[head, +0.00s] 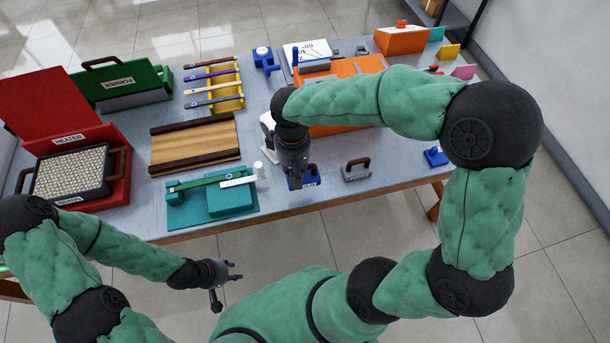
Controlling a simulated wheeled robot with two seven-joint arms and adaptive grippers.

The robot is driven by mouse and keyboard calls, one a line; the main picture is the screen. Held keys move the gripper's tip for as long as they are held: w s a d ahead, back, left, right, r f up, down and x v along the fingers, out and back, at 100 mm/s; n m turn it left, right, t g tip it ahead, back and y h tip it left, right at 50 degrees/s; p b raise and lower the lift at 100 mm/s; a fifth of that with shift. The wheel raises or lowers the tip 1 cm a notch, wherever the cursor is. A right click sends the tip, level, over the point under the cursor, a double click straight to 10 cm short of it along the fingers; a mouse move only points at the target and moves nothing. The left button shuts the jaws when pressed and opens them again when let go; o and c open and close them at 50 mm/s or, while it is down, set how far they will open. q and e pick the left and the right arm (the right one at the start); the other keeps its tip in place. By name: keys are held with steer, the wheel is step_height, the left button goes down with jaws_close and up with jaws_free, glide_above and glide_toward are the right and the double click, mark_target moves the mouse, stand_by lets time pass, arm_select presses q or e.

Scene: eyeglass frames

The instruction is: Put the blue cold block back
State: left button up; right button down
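A blue block (312,181) with a pale label on its front sits at the front edge of the table, near the middle. My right gripper (296,181) points down at it from above and covers its left part and its top. I cannot tell whether the fingers are apart, touching the block or closed on its handle. My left gripper (228,281) is open and empty, in front of the table and clear of it.
A grey block with a brown handle (357,171) stands just right of the blue one. A teal fixture (230,203), a wooden tray (195,145), a red heater box (65,140) and a green case (120,87) are to the left. Orange boxes (402,40) stand behind.

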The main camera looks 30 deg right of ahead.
steer(key=shift+w+d+f+b, duration=0.45)
steer(key=shift+d+f+b, duration=0.15)
steer(key=shift+f, duration=0.85)
steer(key=shift+w+d+f+b, duration=0.5)
steer(key=shift+d+f, duration=0.25)
steer(key=shift+f, duration=0.75)
steer(key=shift+w+d+f+b, duration=0.4)
steer(key=shift+d+f+b, duration=0.2)
steer(key=shift+f, duration=0.85)
steer(key=shift+f, duration=0.1)
steer(key=c, duration=1.1)
jaws_free()
steer(key=shift+f, duration=0.1)
step_height(320, 180, up, 12)
steer(key=p, duration=0.4)
steer(key=shift+w+r, duration=0.15)
steer(key=shift+r, duration=0.05)
